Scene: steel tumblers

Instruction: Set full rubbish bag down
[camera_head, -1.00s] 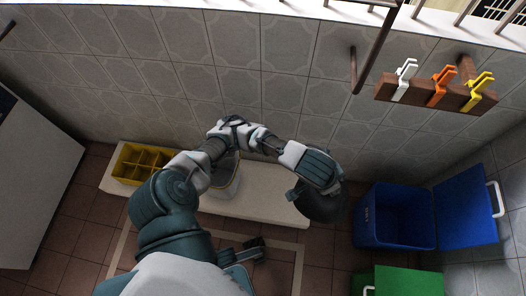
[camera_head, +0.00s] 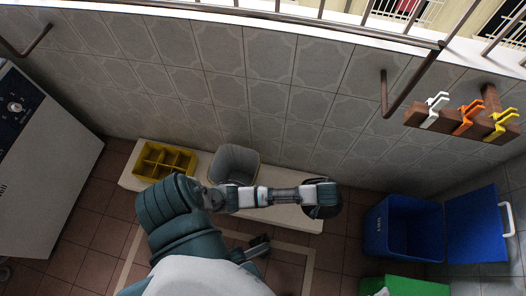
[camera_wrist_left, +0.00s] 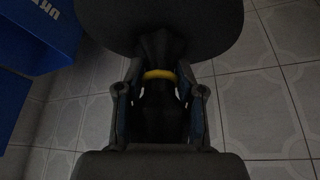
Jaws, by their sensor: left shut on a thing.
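A dark, full rubbish bag (camera_head: 322,210) hangs below my left gripper (camera_head: 321,190) in the head view, at the right end of the white ledge (camera_head: 300,221). The gripper partly covers it. In the left wrist view, my gripper (camera_wrist_left: 160,84) is shut on the bag's gathered neck, just by a yellow tie (camera_wrist_left: 160,74). The bag's dark body (camera_wrist_left: 165,22) spreads out beyond the fingers. I cannot tell whether its bottom touches anything.
A grey bin (camera_head: 235,160) and a yellow divided crate (camera_head: 165,161) stand on the ledge. An open blue bin (camera_head: 402,228) is to the right, with a green bin (camera_head: 405,287) in front. A peg rack (camera_head: 450,125) is on the wall. Brown floor between ledge and blue bin is clear.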

